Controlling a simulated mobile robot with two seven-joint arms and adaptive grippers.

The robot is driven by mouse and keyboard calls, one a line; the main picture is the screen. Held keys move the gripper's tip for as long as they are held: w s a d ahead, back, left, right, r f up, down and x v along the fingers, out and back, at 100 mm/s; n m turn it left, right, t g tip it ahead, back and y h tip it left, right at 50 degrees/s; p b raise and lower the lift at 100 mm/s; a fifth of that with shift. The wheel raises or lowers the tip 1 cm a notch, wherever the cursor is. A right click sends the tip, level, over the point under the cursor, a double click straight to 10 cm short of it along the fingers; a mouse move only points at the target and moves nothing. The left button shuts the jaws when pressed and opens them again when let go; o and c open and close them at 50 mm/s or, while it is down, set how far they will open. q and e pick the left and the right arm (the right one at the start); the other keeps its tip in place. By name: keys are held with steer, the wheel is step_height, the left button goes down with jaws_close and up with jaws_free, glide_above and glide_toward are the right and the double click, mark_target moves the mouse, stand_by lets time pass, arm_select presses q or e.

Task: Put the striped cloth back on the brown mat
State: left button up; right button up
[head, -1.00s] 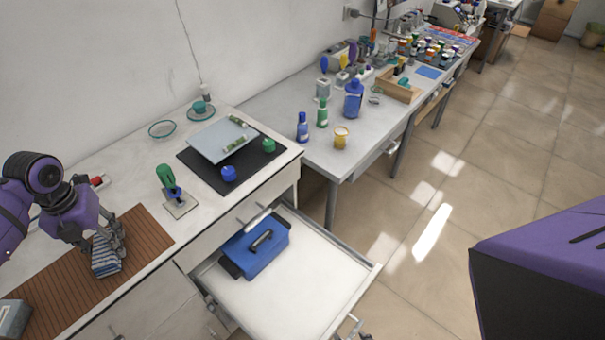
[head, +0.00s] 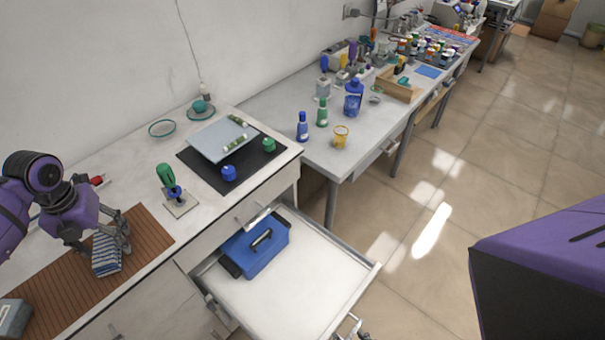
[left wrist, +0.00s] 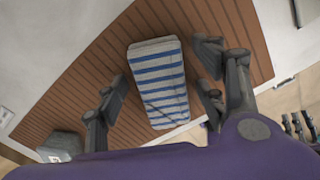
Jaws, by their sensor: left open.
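The blue-and-white striped cloth (head: 106,256) is a folded block lying on the brown mat (head: 58,283) at the left of the near counter. It also shows in the left wrist view (left wrist: 158,82), with the slatted mat (left wrist: 85,88) around most of it. My left gripper (head: 105,243) is open at the cloth in the head view. In the left wrist view, its fingers (left wrist: 160,92) are spread on either side of the cloth with gaps between. My right gripper is not in view.
A grey box (head: 14,318) sits at the mat's near left corner. A green-and-blue item on a small stand (head: 180,205) is right of the mat. An open drawer (head: 310,283) with a blue case (head: 256,247) juts out below the counter.

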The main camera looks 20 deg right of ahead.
arm_select(q)
steer(key=shift+r+p, duration=0.3)
steer(key=shift+r, duration=0.6)
steer(key=shift+r+p, duration=0.45)
steer(key=shift+r, duration=1)
steer(key=shift+r+p, duration=0.3)
steer(key=shift+r, duration=1.35)
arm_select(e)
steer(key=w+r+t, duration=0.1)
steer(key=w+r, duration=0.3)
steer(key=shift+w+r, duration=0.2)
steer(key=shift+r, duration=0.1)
